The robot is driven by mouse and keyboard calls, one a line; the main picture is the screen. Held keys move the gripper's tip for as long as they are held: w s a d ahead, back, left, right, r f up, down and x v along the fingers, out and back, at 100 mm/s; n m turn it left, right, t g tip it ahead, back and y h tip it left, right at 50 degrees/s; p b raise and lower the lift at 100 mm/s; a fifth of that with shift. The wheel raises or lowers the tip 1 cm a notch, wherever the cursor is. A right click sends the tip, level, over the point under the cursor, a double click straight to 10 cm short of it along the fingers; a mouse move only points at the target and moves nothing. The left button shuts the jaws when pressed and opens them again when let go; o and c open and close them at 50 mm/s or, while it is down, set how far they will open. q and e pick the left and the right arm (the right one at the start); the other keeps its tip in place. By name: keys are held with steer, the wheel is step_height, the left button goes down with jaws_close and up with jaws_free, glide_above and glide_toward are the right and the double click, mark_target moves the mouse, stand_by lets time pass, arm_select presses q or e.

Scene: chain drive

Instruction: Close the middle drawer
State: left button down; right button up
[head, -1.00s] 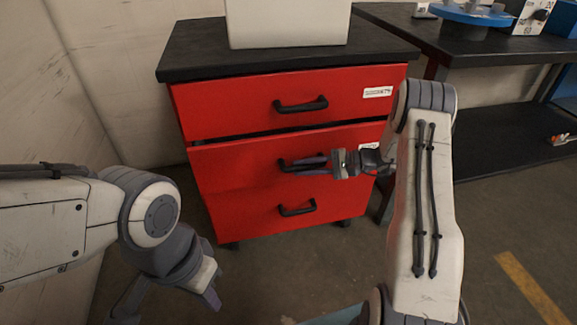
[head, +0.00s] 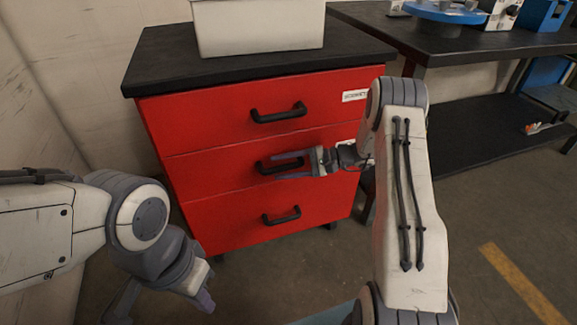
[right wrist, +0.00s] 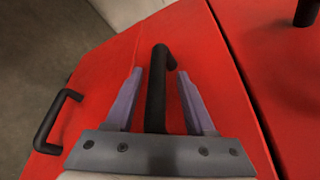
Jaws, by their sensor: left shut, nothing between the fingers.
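The red cabinet (head: 180,137) has three drawers with black bar handles. The middle drawer (head: 215,172) looks flush, or nearly flush, with the drawers above and below in the head view. My right gripper (head: 274,166) is at the middle drawer's handle (head: 268,169). In the right wrist view its two fingers stand apart, one on each side of that handle (right wrist: 157,90), with gaps between, so it is open. My left gripper (head: 205,300) is shut and empty at the lower left, away from the cabinet, partly cut off by the frame.
The top drawer (head: 220,115) and bottom drawer (head: 235,215) look shut. A pale bin (head: 258,28) stands on the cabinet's black top. A dark workbench (head: 370,22) with several items is at the right. A wall is close on the left.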

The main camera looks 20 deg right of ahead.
steer(key=shift+s+d, duration=0.1)
steer(key=shift+d, duration=0.1)
steer(key=p+v, duration=0.2)
steer(key=v, duration=0.8)
